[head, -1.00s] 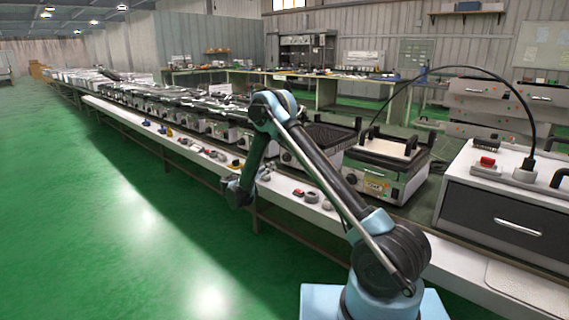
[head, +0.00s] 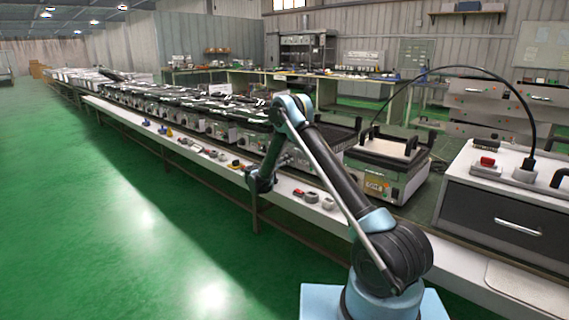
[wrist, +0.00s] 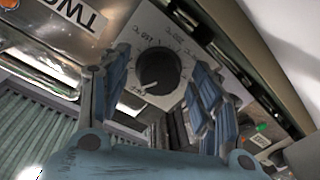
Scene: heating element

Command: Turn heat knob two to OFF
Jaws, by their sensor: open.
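Heat knob two (wrist: 158,70) is a round black knob on a pale dial plate (wrist: 150,28) with printed marks. A white pointer line on the knob points to the lower left of the picture, near a small mark that I cannot read surely. My gripper (wrist: 161,62) is open, with one blue finger on each side of the knob. I cannot tell whether either finger touches it. In the head view my gripper (head: 261,181) is at the bench front, and I cannot make out the knob there.
A long row of grills stands on the bench (head: 283,203). A grill (head: 388,160) is right of my arm, then a large white unit (head: 508,200) with a black cable. Small red and grey parts (head: 312,196) lie along the bench edge. The green floor (head: 130,240) is clear.

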